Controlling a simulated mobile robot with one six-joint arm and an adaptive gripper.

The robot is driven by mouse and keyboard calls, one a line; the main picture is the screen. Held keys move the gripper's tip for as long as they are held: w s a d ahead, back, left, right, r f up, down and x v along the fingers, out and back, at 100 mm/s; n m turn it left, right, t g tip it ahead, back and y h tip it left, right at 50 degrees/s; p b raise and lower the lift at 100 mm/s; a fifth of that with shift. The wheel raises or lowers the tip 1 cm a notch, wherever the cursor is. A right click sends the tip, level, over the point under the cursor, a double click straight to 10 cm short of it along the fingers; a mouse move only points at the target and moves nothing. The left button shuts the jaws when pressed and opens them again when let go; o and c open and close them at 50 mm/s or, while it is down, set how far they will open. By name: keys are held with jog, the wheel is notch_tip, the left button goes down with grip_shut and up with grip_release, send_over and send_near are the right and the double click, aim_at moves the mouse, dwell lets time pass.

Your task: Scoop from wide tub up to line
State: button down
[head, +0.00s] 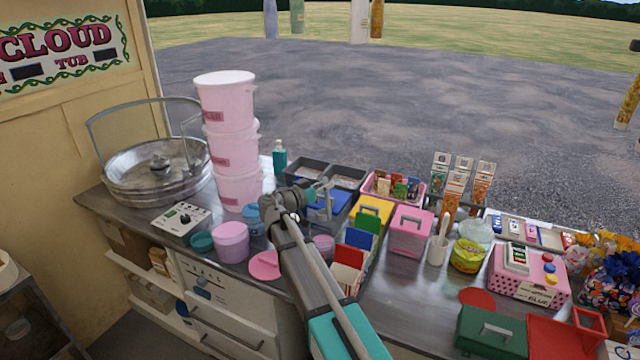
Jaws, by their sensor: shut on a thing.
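A wide, round pink tub (230,245) stands on the counter left of my arm. A flat pink disc (265,266), like a lid, lies just right of it. Smaller round tubs, one teal (201,243) and one blue (253,224), stand close by. My gripper (319,188) is small in the head view, above the blue container (326,208) and right of the pink tub. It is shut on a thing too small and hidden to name. No fill line can be made out, and I cannot tell which object is the scoop.
Tall stacked pink buckets (226,140) and a round metal machine (157,172) stand at the left. A dark green box (491,333) is near the front.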

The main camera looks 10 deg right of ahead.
jog(key=shift+s+d+r+m+g+p, duration=0.15)
jog(key=shift+s+d+r+m+p, duration=0.1)
jog(key=shift+s+d+r+m, duration=0.25)
jog(key=shift+s+d+r+m+g+p, duration=0.15)
jog(key=shift+s+m+p, duration=0.15)
jog(key=shift+m, duration=0.4)
jog(key=shift+a+r, duration=0.1)
jog(key=shift+r, duration=0.05)
jog(key=shift+r+p, duration=1.4)
jog(key=shift+p, duration=0.05)
jog(key=shift+s+f, duration=0.1)
jog(key=shift+s, duration=0.1)
